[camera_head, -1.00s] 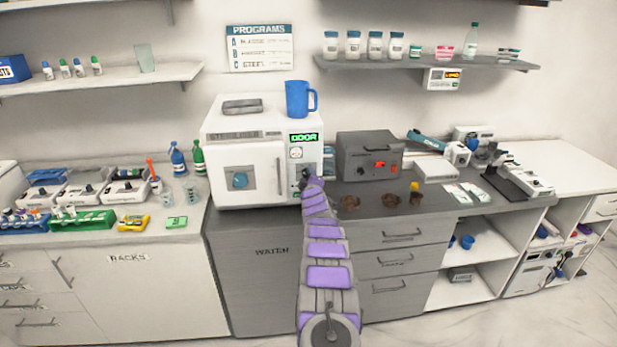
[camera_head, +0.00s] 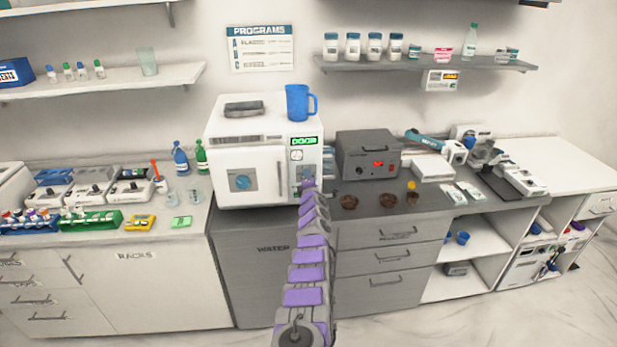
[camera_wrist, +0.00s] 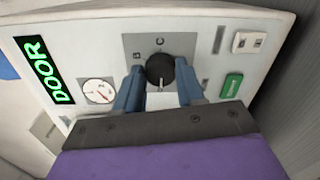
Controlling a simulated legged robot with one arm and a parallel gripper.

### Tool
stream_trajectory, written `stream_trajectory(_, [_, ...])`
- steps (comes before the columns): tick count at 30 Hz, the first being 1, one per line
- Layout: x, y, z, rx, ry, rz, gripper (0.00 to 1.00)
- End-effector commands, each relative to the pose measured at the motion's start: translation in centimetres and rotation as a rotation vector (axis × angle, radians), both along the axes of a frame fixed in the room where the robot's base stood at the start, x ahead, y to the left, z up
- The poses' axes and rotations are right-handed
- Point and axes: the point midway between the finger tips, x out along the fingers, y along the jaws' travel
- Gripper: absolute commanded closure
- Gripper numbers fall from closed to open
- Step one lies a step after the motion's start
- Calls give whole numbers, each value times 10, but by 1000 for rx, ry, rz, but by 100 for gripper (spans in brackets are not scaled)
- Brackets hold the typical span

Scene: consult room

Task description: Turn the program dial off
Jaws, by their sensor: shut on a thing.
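The program dial (camera_wrist: 160,70) is a round black knob on a grey plate in the wrist view, with the letters B and C beside it. A pale mark shows at its lower edge, toward my gripper. My gripper (camera_wrist: 160,77) is shut on the dial, with one blue finger on each side of it. The dial sits on the right-hand panel of a white autoclave-like machine (camera_head: 240,190). In the head view my gripper (camera_head: 308,184) reaches that panel and covers the dial. The green display (camera_wrist: 45,70) reads DOOR.
A round gauge (camera_wrist: 97,91), a green switch (camera_wrist: 232,84) and a white switch (camera_wrist: 250,42) flank the dial. A blue mug (camera_head: 298,102) and a grey case (camera_head: 243,109) sit on the machine. A dark grey box (camera_head: 365,153) stands just to its right.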

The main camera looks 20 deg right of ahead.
Motion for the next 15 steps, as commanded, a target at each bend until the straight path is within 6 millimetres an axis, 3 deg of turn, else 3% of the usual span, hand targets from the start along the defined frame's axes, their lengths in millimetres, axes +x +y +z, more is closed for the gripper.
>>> stream_trajectory(15, [0, 3, -9, -24, 20, 3, 92])
